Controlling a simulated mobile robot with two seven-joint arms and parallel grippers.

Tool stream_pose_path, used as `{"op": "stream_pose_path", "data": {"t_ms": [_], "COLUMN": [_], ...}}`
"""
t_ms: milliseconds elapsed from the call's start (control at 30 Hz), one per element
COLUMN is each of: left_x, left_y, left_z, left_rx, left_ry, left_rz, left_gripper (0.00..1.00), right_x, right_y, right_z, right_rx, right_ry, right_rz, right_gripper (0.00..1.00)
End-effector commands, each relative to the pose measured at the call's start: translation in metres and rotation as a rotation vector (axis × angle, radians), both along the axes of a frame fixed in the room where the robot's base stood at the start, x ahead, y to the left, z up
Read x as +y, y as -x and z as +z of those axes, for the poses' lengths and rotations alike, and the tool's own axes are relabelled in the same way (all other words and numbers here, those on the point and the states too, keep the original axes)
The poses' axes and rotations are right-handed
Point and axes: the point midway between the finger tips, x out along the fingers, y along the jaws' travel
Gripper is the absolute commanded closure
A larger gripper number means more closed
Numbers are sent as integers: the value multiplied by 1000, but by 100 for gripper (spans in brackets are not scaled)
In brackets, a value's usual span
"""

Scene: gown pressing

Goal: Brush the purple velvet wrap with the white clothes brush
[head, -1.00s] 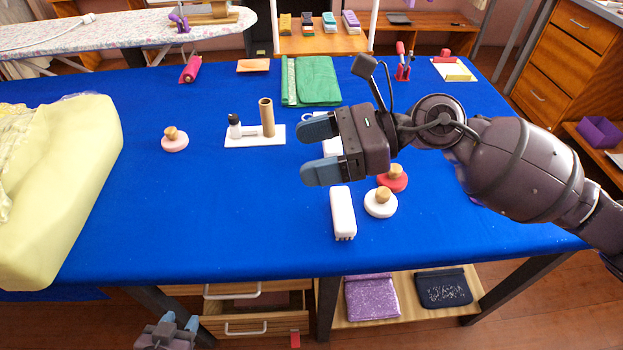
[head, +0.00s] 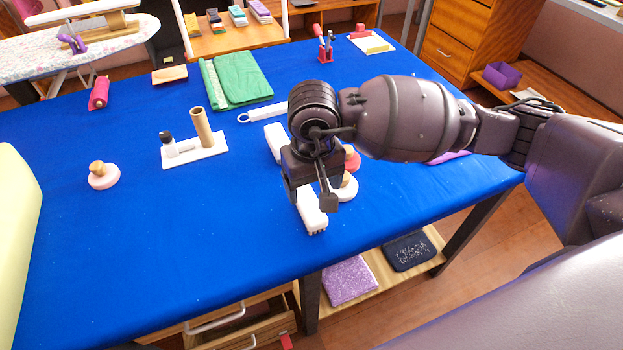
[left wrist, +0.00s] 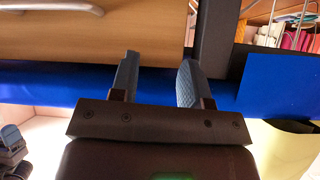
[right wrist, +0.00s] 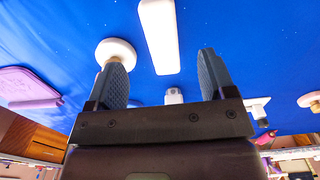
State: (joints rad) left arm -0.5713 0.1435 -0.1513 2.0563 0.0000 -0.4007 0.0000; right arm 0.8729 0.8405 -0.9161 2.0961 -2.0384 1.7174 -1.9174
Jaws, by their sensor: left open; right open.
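The white clothes brush (head: 311,211) lies on the blue table near its front edge, partly hidden by my right gripper (head: 312,190). The brush (right wrist: 158,35) also shows in the right wrist view, ahead of the open, empty fingers (right wrist: 160,78), not between them. A purple flat thing (head: 450,156) lies on the table, mostly hidden behind my right arm; a mauve flat piece shows in the right wrist view (right wrist: 25,86). I cannot tell whether it is the velvet wrap. My left gripper (left wrist: 158,82) is open and empty by a drawer front below the table edge.
A white pad with a knob (head: 345,187) and a red one (head: 352,158) stand close beside the brush. Another white block (head: 275,143) lies behind it. A purple glittery folded piece (head: 350,280) lies on the lower shelf. The table's left middle is mostly clear.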

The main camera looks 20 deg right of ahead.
Motion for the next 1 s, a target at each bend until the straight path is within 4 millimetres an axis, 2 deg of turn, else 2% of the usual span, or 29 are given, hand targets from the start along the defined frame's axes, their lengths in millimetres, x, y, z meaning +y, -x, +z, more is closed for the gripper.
{"op": "stream_pose_path", "data": {"t_ms": [400,600,800,1000], "left_x": [0,0,0,0], "left_y": [3,-2,-6,-5], "left_z": [-8,-7,-7,-7], "left_rx": [13,5,-1,1], "left_ry": [-2,-3,-5,-5], "left_rz": [-1,-5,-10,-10], "left_gripper": [57,57,57,57], "right_x": [0,1,0,0], "right_y": [1,1,0,0], "right_z": [-65,-89,-100,-101], "right_rx": [7,6,3,2], "right_ry": [-2,-3,-2,-2], "right_rz": [-4,-4,-3,-3], "right_gripper": [23,23,23,23]}}
